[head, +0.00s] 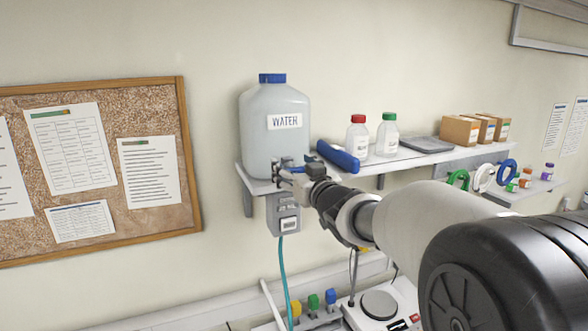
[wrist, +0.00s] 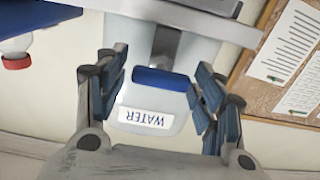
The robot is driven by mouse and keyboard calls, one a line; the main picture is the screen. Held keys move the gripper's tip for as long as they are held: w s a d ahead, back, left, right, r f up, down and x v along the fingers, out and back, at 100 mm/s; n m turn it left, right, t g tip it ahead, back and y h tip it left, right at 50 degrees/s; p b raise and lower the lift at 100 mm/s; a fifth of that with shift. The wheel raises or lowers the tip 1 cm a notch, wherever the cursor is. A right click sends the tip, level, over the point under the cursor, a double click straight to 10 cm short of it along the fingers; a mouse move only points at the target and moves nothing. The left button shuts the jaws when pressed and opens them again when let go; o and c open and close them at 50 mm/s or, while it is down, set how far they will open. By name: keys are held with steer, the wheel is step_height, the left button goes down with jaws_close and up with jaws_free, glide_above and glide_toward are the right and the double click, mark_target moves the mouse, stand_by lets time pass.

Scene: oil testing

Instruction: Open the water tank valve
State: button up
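The water tank (head: 272,130) is a translucent jug with a blue cap and a WATER label, standing on the left end of the wall shelf. In the wrist view the tank appears upside down, with its label (wrist: 145,118) between my fingers. A blue bar (wrist: 163,80), apparently the valve handle, lies crosswise between my fingers in front of the tank. My gripper (head: 297,174) is at the tank's lower front, partly hiding the valve. It also shows in the wrist view (wrist: 160,73), with its fingers spread on both sides of the bar. Whether the right finger touches the bar is unclear.
On the shelf (head: 375,167), a blue object (head: 338,157) and bottles with red (head: 357,138) and green (head: 387,136) caps stand right of the tank. A grey box (head: 286,216) with a teal hose hangs below. A cork board (head: 160,110) is at left.

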steer(key=c, duration=0.9)
steer(key=shift+f+n+b, duration=0.1)
steer(key=shift+n+b, duration=0.2)
steer(key=shift+b, duration=0.2)
steer(key=n+b, duration=0.3)
steer(key=shift+a+f, duration=0.1)
steer(key=n+b, duration=0.4)
steer(key=n, duration=0.1)
steer(key=shift+s+a, duration=0.1)
steer(key=n+b, duration=0.2)
steer(key=n, duration=0.2)
steer(key=shift+f+n, duration=0.1)
steer(key=shift+n, duration=0.3)
steer(key=n+b, duration=0.2)
steer(key=n, duration=0.2)
steer(key=shift+n, duration=0.4)
